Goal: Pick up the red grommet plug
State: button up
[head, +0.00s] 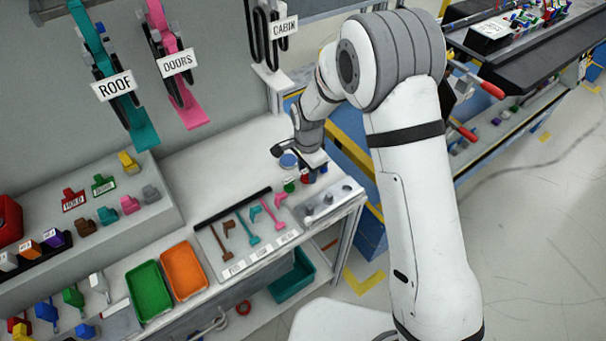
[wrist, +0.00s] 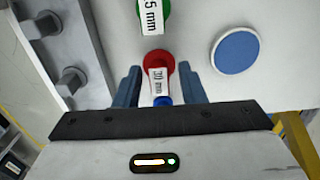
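The red grommet plug (wrist: 157,60) is round, with a white size label on its near side. In the wrist view it lies between the tips of two blue fingers. My gripper (wrist: 160,76) is open, with visible gaps on both sides of the plug; I cannot tell its height above the plug. In the head view the red plug (head: 305,179) shows beside and below my gripper (head: 313,167), partly covered. A small blue thing (wrist: 162,101) sits behind the label, mostly hidden by the gripper body.
A green plug (wrist: 152,10) with a label lies beyond the red one. A flat blue disc (wrist: 237,53) lies to the right. A grey block with knobs (wrist: 62,62) stands at left. In the head view, a tool board (head: 222,268) lies left of the plugs.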

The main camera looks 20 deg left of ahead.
grip_shut()
notch_tip(320, 180, up, 10)
jog(key=shift+b, duration=0.7)
